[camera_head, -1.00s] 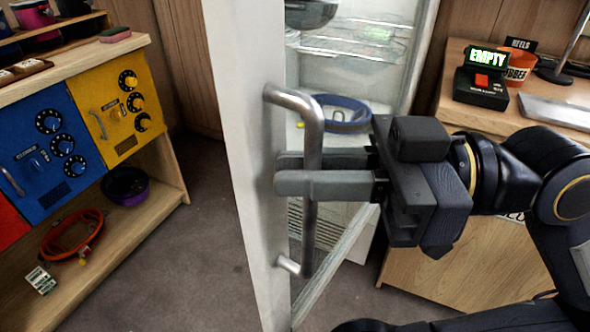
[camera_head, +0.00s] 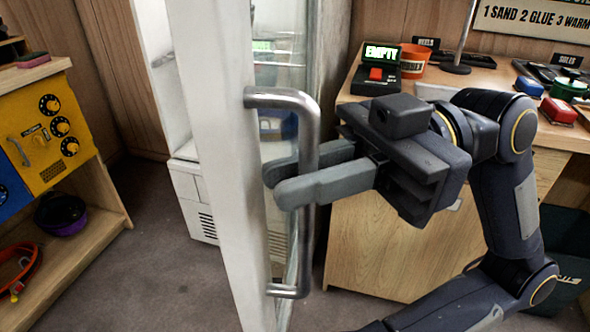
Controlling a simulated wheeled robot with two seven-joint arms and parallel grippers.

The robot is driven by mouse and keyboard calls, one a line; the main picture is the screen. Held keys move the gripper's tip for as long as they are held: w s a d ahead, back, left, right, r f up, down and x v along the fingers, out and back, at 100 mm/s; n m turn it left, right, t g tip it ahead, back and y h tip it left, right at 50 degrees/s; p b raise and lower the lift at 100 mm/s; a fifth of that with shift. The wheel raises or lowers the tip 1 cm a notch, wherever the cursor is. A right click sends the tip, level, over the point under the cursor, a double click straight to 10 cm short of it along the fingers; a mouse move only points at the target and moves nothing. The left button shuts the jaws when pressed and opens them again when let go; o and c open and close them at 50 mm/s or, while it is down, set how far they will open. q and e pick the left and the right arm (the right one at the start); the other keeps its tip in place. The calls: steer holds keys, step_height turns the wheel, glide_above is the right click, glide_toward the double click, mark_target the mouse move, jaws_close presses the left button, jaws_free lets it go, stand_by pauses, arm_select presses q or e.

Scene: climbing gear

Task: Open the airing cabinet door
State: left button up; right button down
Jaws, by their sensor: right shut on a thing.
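The airing cabinet door (camera_head: 205,120) stands swung out toward me, seen nearly edge-on, with a glass panel on its right side. Its metal bar handle (camera_head: 309,135) runs upright on the door's right side. My right gripper (camera_head: 283,180) is shut on the handle, with its fingers across the bar at mid-height. The cabinet body (camera_head: 186,180) shows behind and left of the door, with a vented base. Its inside is mostly hidden by the door; a blue ring-shaped thing shows dimly through the glass. My left gripper is not in view.
A wooden counter (camera_head: 350,95) at the right holds a black box with an EMPTY sign (camera_head: 378,72), an orange pot (camera_head: 414,60) and coloured buttons. A shelf unit (camera_head: 85,160) with coloured panels stands at the left. Grey floor (camera_head: 160,250) is clear between.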

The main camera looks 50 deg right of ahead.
steer(key=shift+d+r, duration=0.1)
steer(key=shift+r, duration=0.1)
steer(key=c, duration=1.8)
jaws_free()
steer(key=shift+f, duration=0.1)
steer(key=v, duration=0.7)
steer(key=shift+s+d, duration=0.25)
steer(key=shift+d, duration=0.05)
